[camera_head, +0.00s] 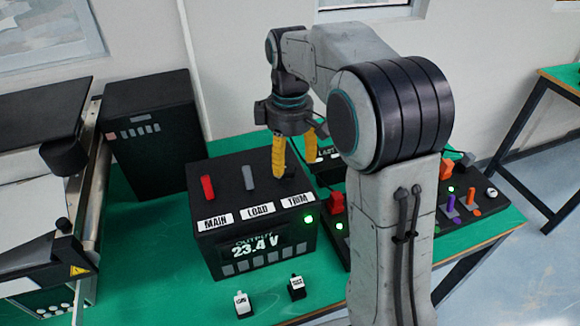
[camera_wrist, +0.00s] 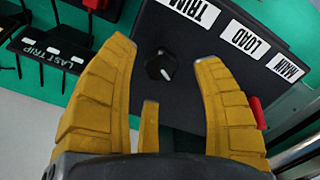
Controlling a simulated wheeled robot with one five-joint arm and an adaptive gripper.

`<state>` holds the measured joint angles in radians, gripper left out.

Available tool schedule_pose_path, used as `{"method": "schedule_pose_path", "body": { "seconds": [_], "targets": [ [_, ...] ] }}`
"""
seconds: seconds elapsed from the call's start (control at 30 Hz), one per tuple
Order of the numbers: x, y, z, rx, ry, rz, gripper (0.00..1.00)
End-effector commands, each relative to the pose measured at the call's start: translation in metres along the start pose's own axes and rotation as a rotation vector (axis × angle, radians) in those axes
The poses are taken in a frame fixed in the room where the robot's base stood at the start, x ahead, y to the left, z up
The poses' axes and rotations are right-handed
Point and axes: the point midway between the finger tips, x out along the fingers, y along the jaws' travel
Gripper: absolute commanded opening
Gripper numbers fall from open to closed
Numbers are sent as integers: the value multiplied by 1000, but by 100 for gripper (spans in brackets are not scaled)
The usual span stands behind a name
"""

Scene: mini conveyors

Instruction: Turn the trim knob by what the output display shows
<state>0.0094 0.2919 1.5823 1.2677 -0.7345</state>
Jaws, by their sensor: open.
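The black power box (camera_head: 215,250) stands on the green bench, with labels MAIN, LOAD and TRIM on its sloped top. Its output display (camera_head: 255,248) reads 23.4 V. The trim knob (camera_wrist: 159,66) is a small black knob with a white pointer mark, near the TRIM label (camera_wrist: 192,10). My gripper (camera_head: 295,167) has yellow fingers, is open, and hangs over the trim corner of the box. In the wrist view the knob sits between the spread fingertips, with no finger seen touching it. In the head view the fingers partly hide the knob.
A red lever (camera_head: 207,188) and a grey lever (camera_head: 248,177) stand left of my gripper on the box top. A green lamp (camera_head: 308,219) glows on the box. Two small labelled blocks (camera_head: 242,303) lie in front. A LAST TRIP panel (camera_wrist: 50,48) is close beside.

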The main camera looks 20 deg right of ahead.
Motion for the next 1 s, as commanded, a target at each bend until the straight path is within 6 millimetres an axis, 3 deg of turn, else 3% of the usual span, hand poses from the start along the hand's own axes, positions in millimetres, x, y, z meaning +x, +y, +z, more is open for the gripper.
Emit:
{"method": "schedule_pose_path", "body": {
  "seconds": [0.3, 0.7, 1.0],
  "targets": [
    [28, 0, 0, 1, -1, -1, 61],
    [31, 0, 0, 1, 0, 0, 64],
    [31, 0, 0, 1, 0, 0, 37]
  ]
}}
